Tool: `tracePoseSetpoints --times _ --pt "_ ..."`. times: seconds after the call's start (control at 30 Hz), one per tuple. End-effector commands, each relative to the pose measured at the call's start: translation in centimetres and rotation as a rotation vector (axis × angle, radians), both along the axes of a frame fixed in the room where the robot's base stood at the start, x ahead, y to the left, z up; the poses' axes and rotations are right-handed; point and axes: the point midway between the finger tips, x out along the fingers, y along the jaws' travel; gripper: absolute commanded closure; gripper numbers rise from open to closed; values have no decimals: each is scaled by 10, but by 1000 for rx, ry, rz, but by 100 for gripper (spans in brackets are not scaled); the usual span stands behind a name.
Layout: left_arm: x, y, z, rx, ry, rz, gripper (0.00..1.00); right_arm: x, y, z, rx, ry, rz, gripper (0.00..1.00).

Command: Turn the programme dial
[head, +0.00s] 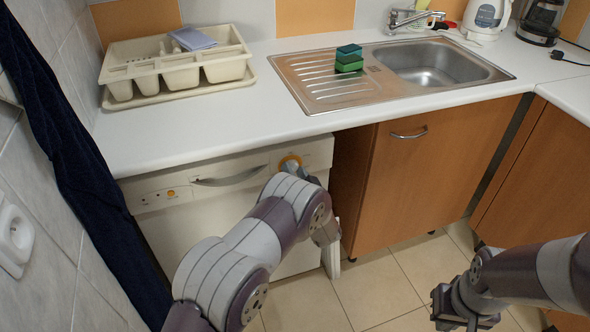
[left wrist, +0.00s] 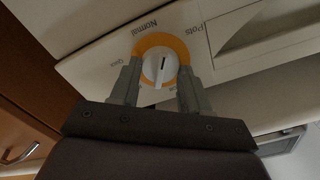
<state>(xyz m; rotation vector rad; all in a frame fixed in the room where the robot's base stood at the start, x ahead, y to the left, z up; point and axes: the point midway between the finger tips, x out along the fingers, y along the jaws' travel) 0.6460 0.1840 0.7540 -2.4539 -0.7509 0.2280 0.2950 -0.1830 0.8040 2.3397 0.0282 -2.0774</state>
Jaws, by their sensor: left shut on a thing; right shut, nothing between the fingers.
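The programme dial (left wrist: 160,69) is a white round knob with a dark pointer line, set in an orange ring on the white dishwasher panel. Printed words such as "Normal" and "Pots" surround it. My left gripper (left wrist: 160,78) is shut on the dial, one finger on each side. In the head view the dial's orange ring (head: 290,162) shows just above my left arm, which hides much of that gripper. My right gripper (head: 447,314) is shut and empty, low at the right over the floor, well apart from the dishwasher.
The white dishwasher (head: 165,222) stands under the white worktop (head: 250,115), beside an orange wooden cupboard (head: 405,190). A cutlery tray (head: 180,75), a sponge stack (head: 349,58) and a sink (head: 430,62) are above. A dark towel (head: 85,180) hangs at left.

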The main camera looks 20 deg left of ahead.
Motion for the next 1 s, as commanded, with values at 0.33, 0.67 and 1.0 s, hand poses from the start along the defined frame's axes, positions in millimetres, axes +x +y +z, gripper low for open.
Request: tracePoseSetpoints --times 0.33,0.67,1.0 --pt "0 0 0 230 157 0 84 0 0 12 0 0 0 100" --pt "0 0 -1 356 242 0 84 0 0 16 0 0 0 100" --pt "0 0 -1 392 265 1 84 0 0 17 0 0 0 100"
